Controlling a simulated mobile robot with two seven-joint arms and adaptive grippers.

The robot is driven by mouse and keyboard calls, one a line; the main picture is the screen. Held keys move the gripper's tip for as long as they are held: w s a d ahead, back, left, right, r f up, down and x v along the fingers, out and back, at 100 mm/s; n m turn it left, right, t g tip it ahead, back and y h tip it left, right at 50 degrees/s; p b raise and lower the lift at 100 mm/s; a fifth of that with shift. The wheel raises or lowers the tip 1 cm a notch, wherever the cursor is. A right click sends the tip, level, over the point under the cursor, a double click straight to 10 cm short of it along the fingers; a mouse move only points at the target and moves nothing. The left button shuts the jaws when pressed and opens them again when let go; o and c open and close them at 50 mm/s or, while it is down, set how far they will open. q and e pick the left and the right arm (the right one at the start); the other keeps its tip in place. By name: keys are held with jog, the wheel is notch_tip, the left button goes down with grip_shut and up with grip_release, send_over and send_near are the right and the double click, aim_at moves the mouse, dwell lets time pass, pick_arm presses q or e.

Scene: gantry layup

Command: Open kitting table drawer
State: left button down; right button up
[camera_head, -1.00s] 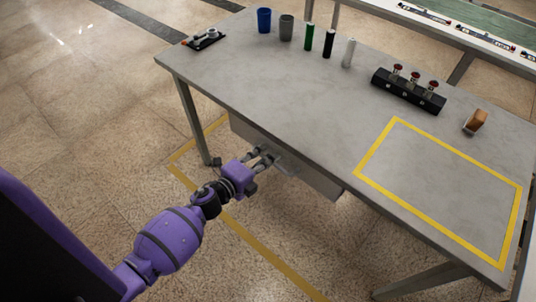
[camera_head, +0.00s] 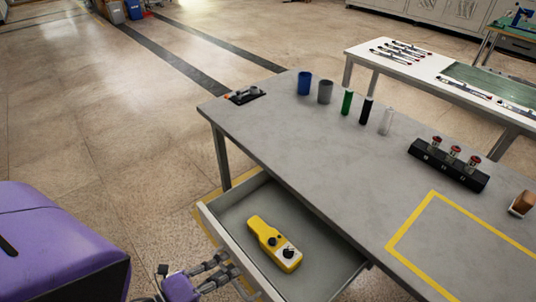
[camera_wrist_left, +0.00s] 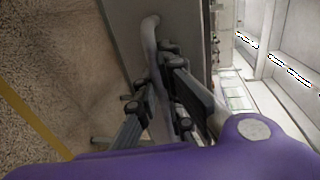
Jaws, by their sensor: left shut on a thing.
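The grey kitting table (camera_head: 300,140) has its drawer (camera_head: 325,262) pulled out at the front left. A yellow handheld device (camera_head: 273,243) with dark knobs lies inside the drawer. My left gripper (camera_head: 226,267) is at the outer side of the drawer front. In the left wrist view, the fingers of my left gripper (camera_wrist_left: 160,90) are closed around the curved grey drawer handle (camera_wrist_left: 150,32). My right gripper is not in view.
On the tabletop stand a blue cup (camera_head: 305,83), a grey cup (camera_head: 325,92), several bottles, a black block with red-topped knobs (camera_head: 448,165) and an orange-brown item (camera_head: 522,204). A yellow taped outline (camera_head: 410,222) marks the right. Floor left of the table is clear.

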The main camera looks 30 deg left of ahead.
pick_arm(q)
jog(key=shift+f+v, duration=0.2)
jog(key=shift+v, duration=0.75)
jog(key=shift+f+v, duration=0.2)
jog(key=shift+v, duration=0.8)
jog(key=c, duration=2.1)
grip_release()
jog(key=v, duration=1.2)
jog(key=shift+f, duration=0.1)
